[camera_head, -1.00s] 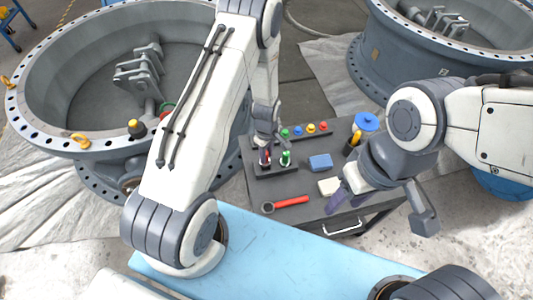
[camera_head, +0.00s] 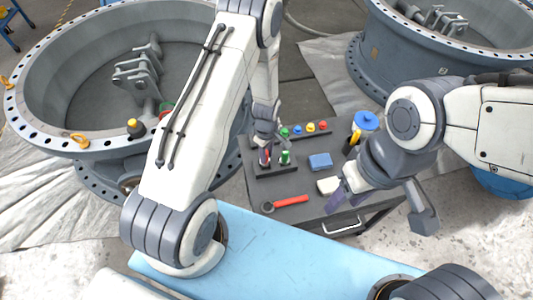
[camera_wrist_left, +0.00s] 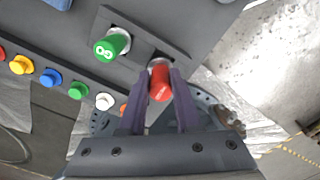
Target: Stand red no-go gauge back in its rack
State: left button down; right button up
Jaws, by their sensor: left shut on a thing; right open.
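My left gripper (camera_wrist_left: 160,108) is shut on the red no-go gauge (camera_wrist_left: 160,82), which is red with a pale metal collar at its far end. The gauge is at one end of the dark rack (camera_wrist_left: 136,18), beside the green gauge (camera_wrist_left: 112,44) that stands in it. I cannot tell how deep the red gauge sits. In the head view, the left gripper (camera_head: 265,148) is over the rack (camera_head: 277,172), next to the green gauge (camera_head: 285,157). My right gripper (camera_head: 340,196) is open near the front right of the table.
A blue-lidded container (camera_head: 366,121) stands at the back right. Large valve bodies surround the table.

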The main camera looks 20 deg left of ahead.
pick_arm(q)
jog(key=shift+f, duration=0.1)
jog(key=shift+f+b, duration=0.55)
jog(key=shift+f, duration=0.05)
jog(key=shift+f, duration=0.1)
dwell(0.6)
jog(key=shift+f+b, duration=0.3)
jog(key=shift+b, duration=0.05)
jog(key=c, duration=0.5)
grip_release()
jog(key=shift+o, duration=0.2)
jog(key=o, duration=0.4)
